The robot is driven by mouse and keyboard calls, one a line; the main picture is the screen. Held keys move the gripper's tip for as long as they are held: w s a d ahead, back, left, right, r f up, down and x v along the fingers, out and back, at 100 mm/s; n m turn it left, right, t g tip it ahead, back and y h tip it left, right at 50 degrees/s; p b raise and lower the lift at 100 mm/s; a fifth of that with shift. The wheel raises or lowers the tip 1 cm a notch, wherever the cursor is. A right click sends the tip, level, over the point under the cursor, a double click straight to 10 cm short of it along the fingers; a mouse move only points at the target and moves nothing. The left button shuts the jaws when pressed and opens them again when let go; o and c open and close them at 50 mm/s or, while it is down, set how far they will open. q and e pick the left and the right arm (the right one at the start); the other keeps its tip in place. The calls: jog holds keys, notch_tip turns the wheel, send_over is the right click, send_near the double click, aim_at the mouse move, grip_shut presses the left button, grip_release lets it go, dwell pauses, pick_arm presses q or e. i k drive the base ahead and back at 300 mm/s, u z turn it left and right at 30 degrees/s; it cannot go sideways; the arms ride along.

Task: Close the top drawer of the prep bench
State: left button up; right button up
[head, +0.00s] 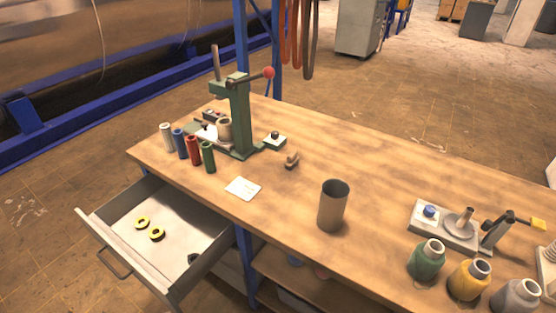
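The top drawer (128,256) of the prep bench (290,205) is pulled well out at the bench's left end, at the lower left of the head view. Its grey front panel carries a bar handle (113,264) on the outer face. Two yellow rings (156,233) lie on the drawer floor, and a dark object (193,257) lies near its right wall. Neither of my grippers shows in the head view.
A green press (240,118) and several coloured cylinders (192,149) stand above the drawer. Open floor (45,250) lies left of the drawer. A blue frame (60,135) runs behind.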

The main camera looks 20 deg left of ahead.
aim_at(190, 227)
jog(key=u, duration=1.25)
jog(key=k, duration=0.15)
jog(key=u, duration=0.65)
